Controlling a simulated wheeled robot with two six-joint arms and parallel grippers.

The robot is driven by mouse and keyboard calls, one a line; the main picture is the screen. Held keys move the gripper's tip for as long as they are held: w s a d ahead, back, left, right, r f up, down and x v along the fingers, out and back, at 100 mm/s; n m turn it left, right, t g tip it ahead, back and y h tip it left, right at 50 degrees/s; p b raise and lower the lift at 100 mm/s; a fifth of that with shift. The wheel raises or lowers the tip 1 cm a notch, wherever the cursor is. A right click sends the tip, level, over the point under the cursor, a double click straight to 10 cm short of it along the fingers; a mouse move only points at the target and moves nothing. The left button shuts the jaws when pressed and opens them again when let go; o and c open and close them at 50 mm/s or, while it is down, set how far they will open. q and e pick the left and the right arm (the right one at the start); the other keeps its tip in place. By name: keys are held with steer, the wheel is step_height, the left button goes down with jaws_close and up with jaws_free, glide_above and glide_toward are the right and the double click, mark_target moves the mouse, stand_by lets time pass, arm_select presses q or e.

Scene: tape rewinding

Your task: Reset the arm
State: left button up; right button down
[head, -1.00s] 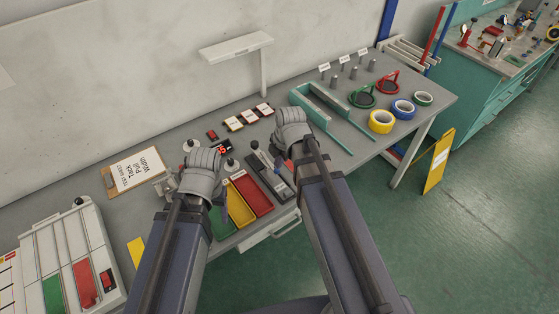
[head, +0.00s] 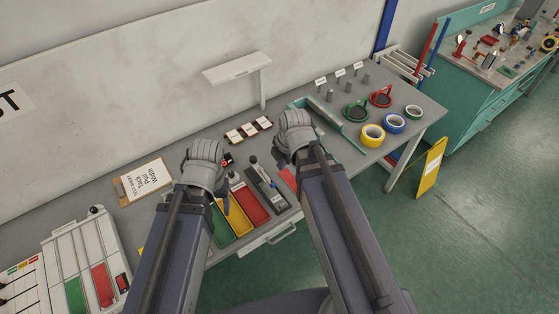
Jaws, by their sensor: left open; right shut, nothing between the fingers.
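My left gripper (head: 206,160) is a grey hand-like gripper above the bench, between the clipboard and the colored trays. Its finger side is mostly turned away from me. My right gripper (head: 293,130) is over the bench beside the teal frame (head: 355,143), and nothing shows held in it. A grey device with a lever (head: 268,186) sits between my arms.
A clipboard (head: 145,181) lies at the left. Green, yellow (head: 237,216) and red (head: 250,203) trays are between my arms. A white shelf (head: 236,69) projects above the bench. A yellow floor sign (head: 430,168) stands at the right.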

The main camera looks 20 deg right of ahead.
arm_select(q)
steer(key=shift+r, duration=0.1)
arm_select(e)
steer(key=shift+r, duration=0.1)
stand_by(0.4)
arm_select(q)
step_height(320, 180, down, 13)
steer(key=b, duration=1.2)
steer(key=shift+r+b, duration=0.15)
steer(key=shift+b, duration=0.25)
arm_select(e)
steer(key=s+a+f+m+g+h, duration=0.1)
steer(key=s+a+f+m, duration=0.3)
steer(key=m, duration=0.5)
steer(key=s+a+f+m+g+h, duration=0.1)
steer(key=s+a+f+m+g, duration=0.1)
steer(key=s+a+f+m, duration=0.3)
step_height(320, 180, down, 4)
steer(key=m, duration=0.4)
steer(key=shift+s+a, duration=0.25)
steer(key=shift+s, duration=0.1)
steer(key=shift+f, duration=0.1)
